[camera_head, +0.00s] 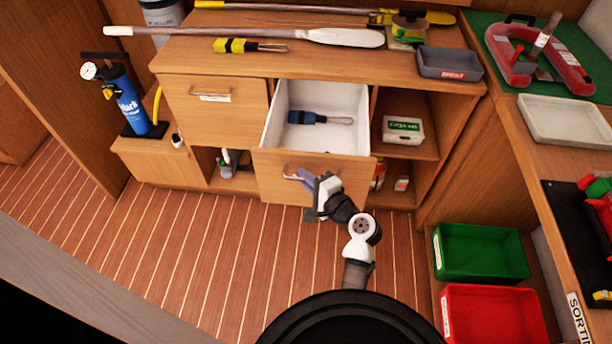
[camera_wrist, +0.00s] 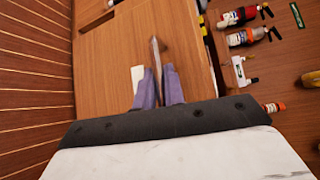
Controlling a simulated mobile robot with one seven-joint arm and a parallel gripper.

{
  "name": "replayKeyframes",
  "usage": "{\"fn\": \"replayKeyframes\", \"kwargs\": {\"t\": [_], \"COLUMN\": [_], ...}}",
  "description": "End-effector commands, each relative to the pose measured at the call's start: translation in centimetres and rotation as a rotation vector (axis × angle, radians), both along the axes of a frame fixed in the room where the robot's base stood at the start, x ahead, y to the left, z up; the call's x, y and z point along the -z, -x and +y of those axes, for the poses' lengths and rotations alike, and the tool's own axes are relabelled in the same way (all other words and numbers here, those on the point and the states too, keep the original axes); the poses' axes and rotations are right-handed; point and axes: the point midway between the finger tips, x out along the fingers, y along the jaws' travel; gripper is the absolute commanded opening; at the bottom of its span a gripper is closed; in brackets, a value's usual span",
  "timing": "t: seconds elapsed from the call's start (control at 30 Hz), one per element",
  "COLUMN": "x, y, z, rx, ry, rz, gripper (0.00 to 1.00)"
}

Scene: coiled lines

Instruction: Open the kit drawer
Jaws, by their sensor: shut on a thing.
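The kit drawer (camera_head: 313,169) is pulled out from the wooden cabinet, with its white inside showing. A blue-handled tool with a looped metal end (camera_head: 318,118) lies inside it. My gripper (camera_head: 300,176) is at the drawer's front and is shut on its handle (camera_head: 290,172). In the wrist view, my gripper's purple fingers (camera_wrist: 159,88) close around the handle bar (camera_wrist: 156,55), against the wooden drawer front (camera_wrist: 188,62). Part of the handle is hidden by the fingers.
A shut drawer (camera_head: 213,108) is to the left. Open shelves with a white-and-green box (camera_head: 403,130) are to the right. Green (camera_head: 481,251) and red (camera_head: 492,314) bins stand at the lower right. The plank floor (camera_head: 160,240) is clear at the left.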

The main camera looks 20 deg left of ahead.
Motion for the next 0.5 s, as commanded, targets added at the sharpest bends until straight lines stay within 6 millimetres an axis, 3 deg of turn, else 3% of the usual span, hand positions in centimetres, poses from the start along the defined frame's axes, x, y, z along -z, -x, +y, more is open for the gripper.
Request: {"fn": "replayKeyframes", "kwargs": {"t": [0.23, 0.27, 0.4, 0.5], "x": [-0.05, -0.05, -0.04, -0.03], "y": [-0.06, -0.07, -0.06, -0.05], "z": [-0.09, -0.09, -0.07, -0.04], "rx": [0.003, 0.003, 0.002, 0.002], "ry": [0.0, 0.0, 0.0, 0.0], "rz": [-0.002, -0.001, -0.001, -0.001], "gripper": [0.0, 0.13, 0.32, 0.32]}}
